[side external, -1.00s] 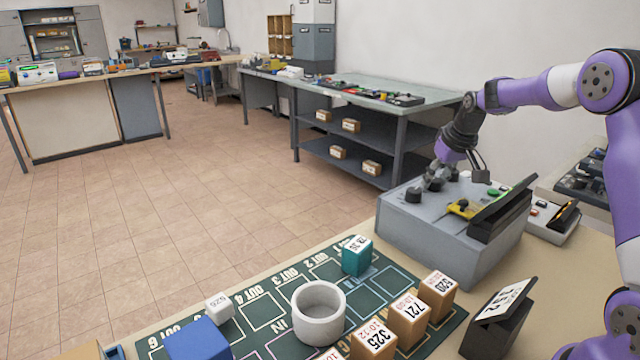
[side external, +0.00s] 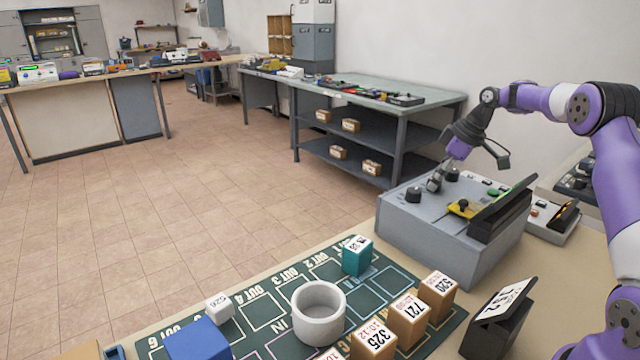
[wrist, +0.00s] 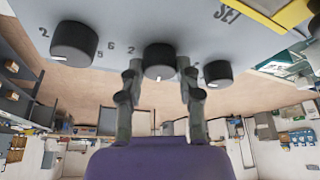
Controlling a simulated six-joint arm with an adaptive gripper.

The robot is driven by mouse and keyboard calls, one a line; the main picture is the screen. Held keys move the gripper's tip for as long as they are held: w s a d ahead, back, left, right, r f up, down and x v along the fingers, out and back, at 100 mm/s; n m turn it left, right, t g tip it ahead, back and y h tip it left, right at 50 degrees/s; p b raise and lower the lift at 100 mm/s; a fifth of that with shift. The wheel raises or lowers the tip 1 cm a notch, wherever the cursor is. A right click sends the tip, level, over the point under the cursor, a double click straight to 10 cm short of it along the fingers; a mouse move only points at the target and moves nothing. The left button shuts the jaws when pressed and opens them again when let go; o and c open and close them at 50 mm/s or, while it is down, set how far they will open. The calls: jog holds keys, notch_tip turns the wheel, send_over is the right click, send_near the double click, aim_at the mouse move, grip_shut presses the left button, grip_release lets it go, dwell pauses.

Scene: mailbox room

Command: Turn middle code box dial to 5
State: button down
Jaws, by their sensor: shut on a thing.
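The grey code box (side external: 430,232) stands on the bench at the right in the side view, with a row of black dials on top. In the wrist view the middle dial (wrist: 159,58) sits between the two fingers of my gripper (wrist: 160,75). My gripper (side external: 435,184) is shut on this dial from both sides. A white mark on the dial's rim faces the bottom of the wrist view. A "2" is printed left of it. The left dial (wrist: 74,43) and the smaller right dial (wrist: 218,73) are free. Other digits are partly hidden.
A yellow switch plate (side external: 465,208) and a dark tilted panel (side external: 502,214) are on the box's right part. A green mat (side external: 250,308) with labelled blocks and a white round bowl (side external: 319,300) lies in front. Open floor is to the left.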

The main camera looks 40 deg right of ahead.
jog(key=shift+f+n, duration=0.1)
jog(key=shift+n, duration=0.2)
dwell(0.4)
jog(key=c, duration=0.5)
grip_release()
